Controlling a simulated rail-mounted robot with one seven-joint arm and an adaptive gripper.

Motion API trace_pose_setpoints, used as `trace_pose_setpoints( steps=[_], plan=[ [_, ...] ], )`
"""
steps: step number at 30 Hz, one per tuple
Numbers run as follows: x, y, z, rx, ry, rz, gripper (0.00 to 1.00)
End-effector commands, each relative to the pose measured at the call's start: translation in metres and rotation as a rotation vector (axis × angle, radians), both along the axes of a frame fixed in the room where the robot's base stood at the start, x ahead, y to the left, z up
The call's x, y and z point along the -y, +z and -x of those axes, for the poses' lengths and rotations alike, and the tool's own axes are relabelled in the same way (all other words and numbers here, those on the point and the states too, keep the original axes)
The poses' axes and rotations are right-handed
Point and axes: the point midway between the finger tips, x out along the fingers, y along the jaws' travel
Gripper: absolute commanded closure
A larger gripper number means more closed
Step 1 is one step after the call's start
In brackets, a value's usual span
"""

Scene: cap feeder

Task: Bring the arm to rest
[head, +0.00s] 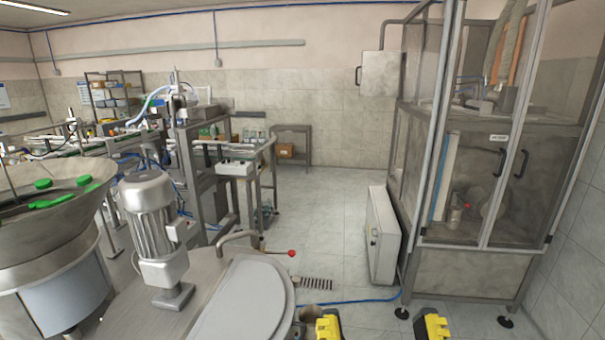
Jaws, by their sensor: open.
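A metal bowl (45,235) with green caps (62,194) stands at the left. A motor (150,225) rises beside a round grey lid (245,305) in front. A glazed cabinet (470,268) and white box (383,235) stand right. A blue hose (350,301) crosses the otherwise open middle floor.

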Motion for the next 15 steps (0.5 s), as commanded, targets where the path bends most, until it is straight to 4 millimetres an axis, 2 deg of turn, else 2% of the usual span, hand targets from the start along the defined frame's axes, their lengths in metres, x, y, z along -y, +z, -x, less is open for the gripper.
trace_pose_setpoints(
  steps=[1, 3, 12, 15],
  plan=[
    [0.0, 0.048, 0.0, 0.0, 0.0, -0.001, 0.3],
    [0.0, 0.08, 0.0, -0.001, 0.0, -0.002, 0.3],
    [0.0, 0.211, 0.0, -0.002, 0.001, -0.007, 0.3],
    [0.001, 0.24, -0.001, -0.003, 0.001, -0.008, 0.3]
  ],
)
